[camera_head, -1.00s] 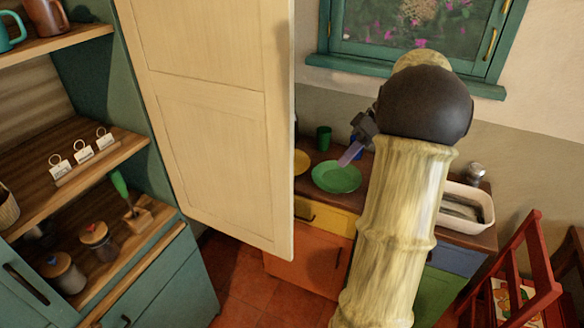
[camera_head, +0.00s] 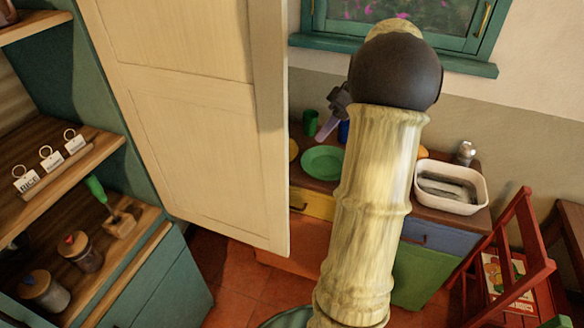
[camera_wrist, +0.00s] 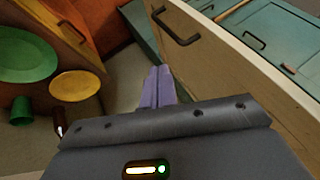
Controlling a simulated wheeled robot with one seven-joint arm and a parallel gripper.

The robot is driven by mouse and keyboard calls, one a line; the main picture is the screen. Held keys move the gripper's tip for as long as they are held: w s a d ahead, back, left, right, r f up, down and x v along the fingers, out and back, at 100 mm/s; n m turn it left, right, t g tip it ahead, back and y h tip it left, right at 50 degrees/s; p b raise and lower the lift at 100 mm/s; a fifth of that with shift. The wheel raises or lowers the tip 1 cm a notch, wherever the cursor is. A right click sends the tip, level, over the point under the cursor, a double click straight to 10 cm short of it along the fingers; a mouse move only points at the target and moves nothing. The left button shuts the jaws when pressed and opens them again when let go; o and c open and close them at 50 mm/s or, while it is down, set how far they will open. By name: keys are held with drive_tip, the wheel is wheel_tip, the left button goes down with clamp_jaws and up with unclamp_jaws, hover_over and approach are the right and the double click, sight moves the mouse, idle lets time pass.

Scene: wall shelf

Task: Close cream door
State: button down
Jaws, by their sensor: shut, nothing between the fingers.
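The cream door (camera_head: 190,110) is a tall panelled door. In the head view my gripper (camera_head: 328,128) shows beyond the door's free edge, partly hidden behind my arm.
The teal shelf unit (camera_head: 150,285) at left holds jars (camera_head: 42,288) and tags. A counter behind carries a green plate (camera_head: 323,162), a green cup (camera_head: 310,122) and a white basin (camera_head: 450,187). A red chair (camera_head: 505,260) stands at right.

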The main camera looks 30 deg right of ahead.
drive_tip(key=a+f+p, duration=0.3)
drive_tip(key=a+f, duration=0.4)
drive_tip(key=a, duration=0.2)
drive_tip(key=shift+f, duration=0.25)
drive_tip(key=shift+s+a, duration=0.1)
